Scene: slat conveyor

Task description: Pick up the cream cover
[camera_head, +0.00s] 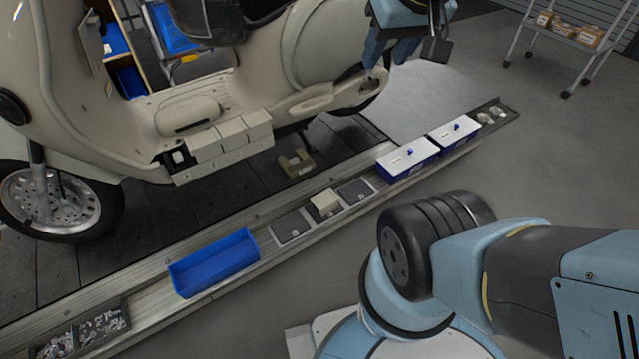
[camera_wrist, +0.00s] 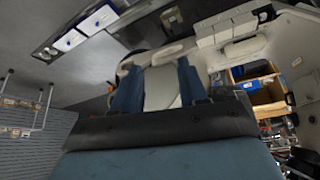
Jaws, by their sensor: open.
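In the wrist view a small pale block that looks like this cover (camera_wrist: 176,14) shows near the top edge. My gripper (camera_head: 405,60) is at the top of the head view, above the scooter's rear, far from the cover. In the wrist view my gripper (camera_wrist: 160,68) has its two blue fingers apart. A pale surface shows behind the gap, and I see nothing gripped.
The cream scooter (camera_head: 290,45) stands behind the conveyor (camera_head: 150,300), with several similar cream blocks (camera_head: 232,135) along its side. Two white-lidded blue boxes (camera_head: 407,160) stand on the conveyor's right part. Metal parts lie at its near left end. A shelf cart (camera_head: 570,35) stands far right.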

